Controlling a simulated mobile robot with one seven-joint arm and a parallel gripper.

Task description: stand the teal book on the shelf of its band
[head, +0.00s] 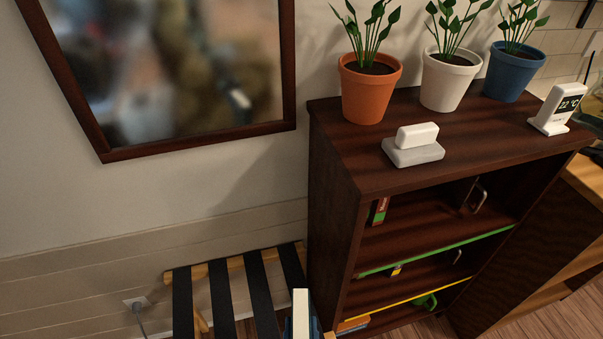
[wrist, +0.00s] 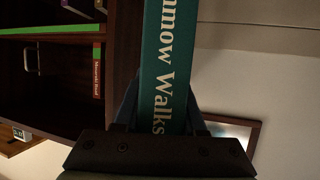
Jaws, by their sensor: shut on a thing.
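The teal book (wrist: 165,60) fills the middle of the wrist view, its cover lettering partly reading "nnow Walks". My gripper (wrist: 162,118) is shut on it, with a dark finger on each side. In the head view the book (head: 301,308) shows only as a narrow pale end at the bottom edge, in front of the bookcase's left side. The dark wooden bookcase (head: 334,215) has a shelf with a green band (head: 435,251) and a lower one with a yellow band (head: 410,301). The book is outside the bookcase. Its lower part is hidden in the head view.
A red and green book (head: 380,211) stands at the left of the green-banded shelf, with a metal bookend (head: 480,196) farther right. Pots, a white block (head: 417,135) and a display (head: 557,108) stand on top. A slatted bench (head: 221,300) is at left, below a framed mirror (head: 190,60).

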